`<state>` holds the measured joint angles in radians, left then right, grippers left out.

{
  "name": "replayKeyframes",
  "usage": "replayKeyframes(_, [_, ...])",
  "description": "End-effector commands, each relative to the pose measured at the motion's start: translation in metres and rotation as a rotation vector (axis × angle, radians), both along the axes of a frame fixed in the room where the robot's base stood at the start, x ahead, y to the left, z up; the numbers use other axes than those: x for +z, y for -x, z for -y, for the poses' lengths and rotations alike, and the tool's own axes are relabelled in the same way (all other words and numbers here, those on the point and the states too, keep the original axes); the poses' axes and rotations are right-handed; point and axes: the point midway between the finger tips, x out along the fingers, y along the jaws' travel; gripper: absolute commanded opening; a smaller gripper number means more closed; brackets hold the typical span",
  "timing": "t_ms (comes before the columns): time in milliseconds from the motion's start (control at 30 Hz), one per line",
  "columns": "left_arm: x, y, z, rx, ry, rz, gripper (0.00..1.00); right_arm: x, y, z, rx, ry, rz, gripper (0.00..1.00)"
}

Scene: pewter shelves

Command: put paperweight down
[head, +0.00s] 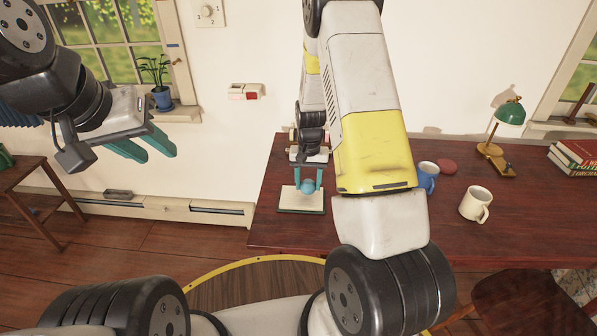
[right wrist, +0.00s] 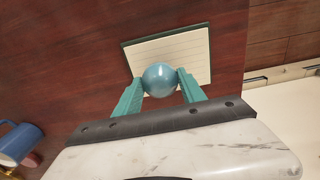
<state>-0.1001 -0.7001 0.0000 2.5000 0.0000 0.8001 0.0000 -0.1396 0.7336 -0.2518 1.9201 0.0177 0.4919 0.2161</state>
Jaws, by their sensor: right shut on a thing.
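The paperweight, a shiny blue-teal ball (head: 307,187), is between the teal fingers of my right gripper (head: 308,180) in the head view. In the right wrist view the ball (right wrist: 160,79) sits between both fingertips (right wrist: 161,84), which are shut on it. Below it lies a lined cream notepad (head: 301,201) with a green edge; it also shows in the right wrist view (right wrist: 190,50). I cannot tell whether the ball touches the pad. My left gripper (head: 148,144) is open and empty at the upper left, away from the table.
The dark red wooden table (head: 350,228) also holds a blue mug (head: 428,177), a cream mug (head: 475,204), a red round thing (head: 447,166), a green lamp (head: 508,115) and stacked books (head: 574,158). The table's front right is clear. A chair (head: 520,305) stands at the front right.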

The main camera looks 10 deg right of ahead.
Motion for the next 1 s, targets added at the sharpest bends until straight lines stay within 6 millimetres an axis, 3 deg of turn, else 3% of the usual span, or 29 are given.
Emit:
replayKeyframes(167, [0.0, 0.0, 0.0, 0.0, 0.0, 0.0, 0.36, -0.026, 0.002, 0.0, 0.0, 0.001, -0.005, 0.0])
replayKeyframes(500, [0.0, 0.0, 0.0, 0.0, 0.0, 0.0, 0.36, -0.029, 0.002, 0.0, 0.0, 0.0, -0.003, 0.0])
replayKeyframes(533, [0.0, 0.0, 0.0, 0.0, 0.0, 0.0, 0.36, -0.029, 0.002, 0.0, 0.0, 0.0, -0.003, 0.51])
replayKeyframes(600, [0.0, 0.0, 0.0, 0.0, 0.0, 0.0, 0.36, -0.029, 0.002, 0.0, 0.0, 0.0, -0.003, 0.65])
replayKeyframes(633, [0.0, 0.0, 0.0, 0.0, 0.0, 0.0, 0.36, -0.029, 0.002, 0.0, 0.0, 0.0, -0.003, 0.69])
replayKeyframes(1000, [0.0, 0.0, 0.0, 0.0, 0.0, 0.0, 0.36, -0.025, 0.002, 0.0, 0.0, 0.0, -0.002, 0.69])
